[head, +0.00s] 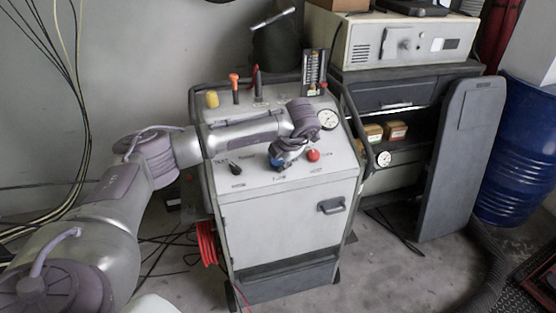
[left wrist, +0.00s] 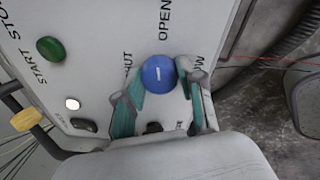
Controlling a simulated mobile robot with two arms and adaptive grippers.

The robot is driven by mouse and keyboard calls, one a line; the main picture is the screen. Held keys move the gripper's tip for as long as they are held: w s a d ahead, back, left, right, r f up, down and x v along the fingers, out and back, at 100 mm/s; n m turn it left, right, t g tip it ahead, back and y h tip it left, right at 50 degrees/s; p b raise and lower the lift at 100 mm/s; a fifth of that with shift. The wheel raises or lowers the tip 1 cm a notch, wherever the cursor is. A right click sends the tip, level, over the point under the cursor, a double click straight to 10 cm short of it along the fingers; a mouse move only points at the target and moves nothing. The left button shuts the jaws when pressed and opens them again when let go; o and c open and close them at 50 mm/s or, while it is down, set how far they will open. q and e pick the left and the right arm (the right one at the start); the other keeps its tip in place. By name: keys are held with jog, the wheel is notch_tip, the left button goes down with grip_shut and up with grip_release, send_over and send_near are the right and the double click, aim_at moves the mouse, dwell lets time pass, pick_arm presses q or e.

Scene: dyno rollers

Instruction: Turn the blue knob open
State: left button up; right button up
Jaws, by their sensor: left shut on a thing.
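The blue knob (left wrist: 158,73) is a round knob with a short white mark, on the pale sloped panel of the cabinet (head: 290,225). In the left wrist view the mark points roughly toward the printed word OPEN. My left gripper (head: 279,158) reaches down onto the panel from the left and is shut on the knob. Its two teal-padded fingers lie on either side of the knob in the left wrist view. In the head view the gripper mostly hides the knob. My right gripper is in neither view.
A red knob (head: 313,155) sits close right of my gripper, and a black knob (head: 234,168) to its left. A green button (left wrist: 51,49) shows on the panel. A gauge (head: 328,119) and upright levers stand behind. A blue drum (head: 515,150) is far right.

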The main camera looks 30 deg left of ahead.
pick_arm(q)
jog(key=shift+r+m, duration=0.1)
jog(key=shift+m, duration=0.9)
jog(key=o, duration=1.1)
jog(key=shift+o, duration=0.2)
jog(key=v, duration=1.2)
jog(key=shift+d, duration=0.15)
